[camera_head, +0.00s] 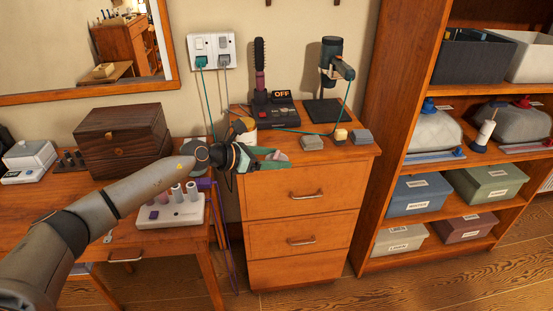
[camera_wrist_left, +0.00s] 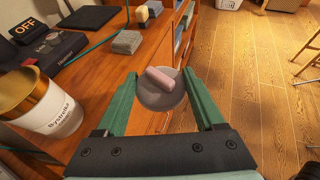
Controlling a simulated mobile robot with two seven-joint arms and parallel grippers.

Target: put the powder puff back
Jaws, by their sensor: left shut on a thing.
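The powder puff (camera_wrist_left: 160,90) is a round grey pad with a pink grip bar on top. My left gripper (camera_wrist_left: 162,98) is shut on it, with a green finger on each side. In the head view the left gripper (camera_head: 277,161) is in front of the drawer cabinet's top edge, and the puff (camera_head: 278,155) shows small at its fingertips. A white jar with a gold upper part and a printed label (camera_wrist_left: 45,100) stands on the cabinet top, left of the puff and apart from it. The jar (camera_head: 243,134) is partly hidden behind my gripper in the head view. My right gripper is not in view.
The wooden cabinet (camera_head: 303,237) bears a black device reading OFF (camera_head: 282,112), a brush (camera_head: 260,70), a stand with a dark tool (camera_head: 330,70) and small blocks (camera_head: 313,143). Cables cross its top. A dark wooden box (camera_head: 122,135) is left; shelves (camera_head: 375,150) are right.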

